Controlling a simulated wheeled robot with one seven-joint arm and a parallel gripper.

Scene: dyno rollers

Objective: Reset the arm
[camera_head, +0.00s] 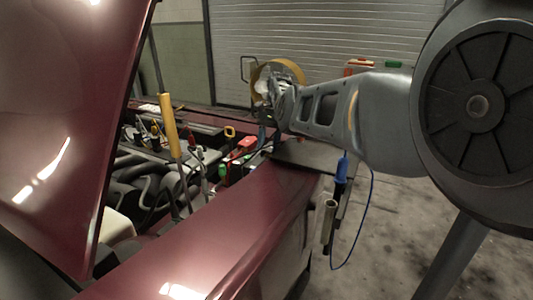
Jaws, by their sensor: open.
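My arm reaches in from the right of the head view, over the car's fender. My gripper (268,132) is at its far left end, small and partly hidden by the wrist, above the far end of the engine bay. It is open, and I see nothing held in it. The fingertips are hard to make out against the clutter behind them.
A dark red car has its hood (65,120) raised at left, with the engine bay (150,180) open and the fender (220,235) in front. A yellow-sleeved strut (170,125) stands in the bay. A blue-handled tool (341,172) with a cable hangs by the fender. A shutter door (330,35) is behind; floor at right is clear.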

